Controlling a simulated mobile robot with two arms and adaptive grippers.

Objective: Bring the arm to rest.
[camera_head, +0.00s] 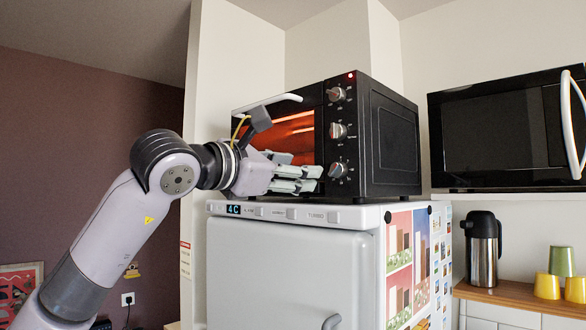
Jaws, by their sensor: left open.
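My left arm (118,225) comes in from the lower left and reaches up to the front of a black toaster oven. My left gripper (315,179) is open and shows no object between its fingers. It points right, in front of the lower part of the oven's glowing door and close to the lower knobs. I cannot tell if it touches the oven. My right gripper is not in view.
The toaster oven (393,150), with a lit red lamp, stands on a white fridge (285,265). A microwave (500,135) is on a shelf at right. A steel flask (483,255) and several cups stand on the wooden counter (510,293).

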